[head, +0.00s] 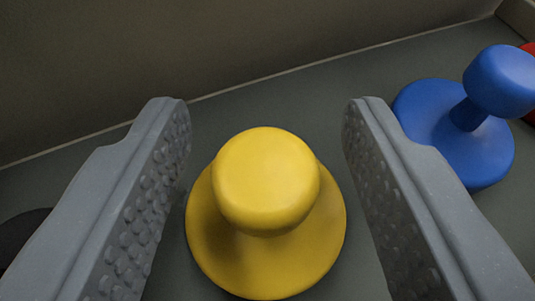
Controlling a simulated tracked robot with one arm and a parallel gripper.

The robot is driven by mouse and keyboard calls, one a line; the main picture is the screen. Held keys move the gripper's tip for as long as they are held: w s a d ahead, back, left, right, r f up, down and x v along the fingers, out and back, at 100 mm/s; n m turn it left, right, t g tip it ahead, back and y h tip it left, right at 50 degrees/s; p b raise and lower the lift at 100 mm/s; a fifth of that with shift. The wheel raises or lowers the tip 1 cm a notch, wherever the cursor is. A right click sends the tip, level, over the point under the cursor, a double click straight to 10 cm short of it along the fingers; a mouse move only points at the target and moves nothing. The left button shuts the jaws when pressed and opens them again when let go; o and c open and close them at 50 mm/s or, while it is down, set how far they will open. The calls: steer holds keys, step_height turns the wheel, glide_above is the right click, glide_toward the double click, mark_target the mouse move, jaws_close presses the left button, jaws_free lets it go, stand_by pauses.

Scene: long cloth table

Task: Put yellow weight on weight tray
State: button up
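The yellow weight (265,185) stands upright on the grey surface in the middle of the head view. It has a round knob on top and a wide round base. My gripper (266,110) is open, with one grey finger on each side of the yellow weight. There is a gap between each finger and the knob, and nothing is held. I cannot make out the weight tray for certain in this view.
A blue weight (455,140) stands to the right, close beside the right finger. A red object (529,48) is partly visible at the right edge. A dark rounded thing (20,232) shows behind the left finger. A plain wall (200,45) rises behind the surface.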

steer(key=p+v, duration=0.2)
steer(key=v, duration=0.7)
steer(key=shift+b+v, duration=1.55)
steer(key=shift+b, duration=0.75)
